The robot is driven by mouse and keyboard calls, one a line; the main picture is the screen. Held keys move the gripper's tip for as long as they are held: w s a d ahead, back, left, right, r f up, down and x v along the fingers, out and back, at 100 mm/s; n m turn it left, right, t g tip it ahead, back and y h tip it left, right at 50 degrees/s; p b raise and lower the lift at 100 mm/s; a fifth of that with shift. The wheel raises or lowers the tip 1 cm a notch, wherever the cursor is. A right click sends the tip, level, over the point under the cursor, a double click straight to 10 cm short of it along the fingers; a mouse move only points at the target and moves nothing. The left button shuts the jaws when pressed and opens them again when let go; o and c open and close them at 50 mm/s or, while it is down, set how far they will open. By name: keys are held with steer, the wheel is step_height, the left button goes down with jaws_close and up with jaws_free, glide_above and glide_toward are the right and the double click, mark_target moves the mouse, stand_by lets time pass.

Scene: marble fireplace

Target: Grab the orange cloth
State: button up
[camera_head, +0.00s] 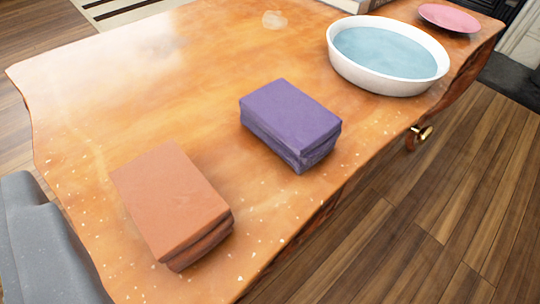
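The orange cloth (172,198) is a folded, layered block lying flat on the wooden table, near its front left corner. A folded purple cloth (290,118) lies to its right and a little farther back, apart from it. No gripper fingers can be made out in the head camera view, so I cannot see where my gripper is relative to the orange cloth. Nothing covers the orange cloth.
The table (170,80) has free room behind the cloths. A white basin of bluish water (340,74) and a pink plate (449,17) stand at the right. A grey seat-like shape (38,240) is at lower left.

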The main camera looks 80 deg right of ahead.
steer(key=n+h, duration=0.1)
steer(key=h, duration=0.1)
glide_toward(168, 198)
steer(key=v, duration=0.3)
steer(key=b+x, duration=0.2)
steer(key=x, duration=0.7)
steer(key=shift+r, duration=0.1)
steer(key=w+d+f+b, duration=0.1)
steer(key=w+d+f, duration=0.1)
steer(key=w, duration=0.1)
steer(key=shift+d+b, duration=0.15)
steer(key=shift+b, duration=0.2)
steer(key=shift+w+d, duration=0.25)
steer(key=shift+w, duration=0.25)
steer(key=shift+c, duration=0.3)
steer(key=c, duration=1)
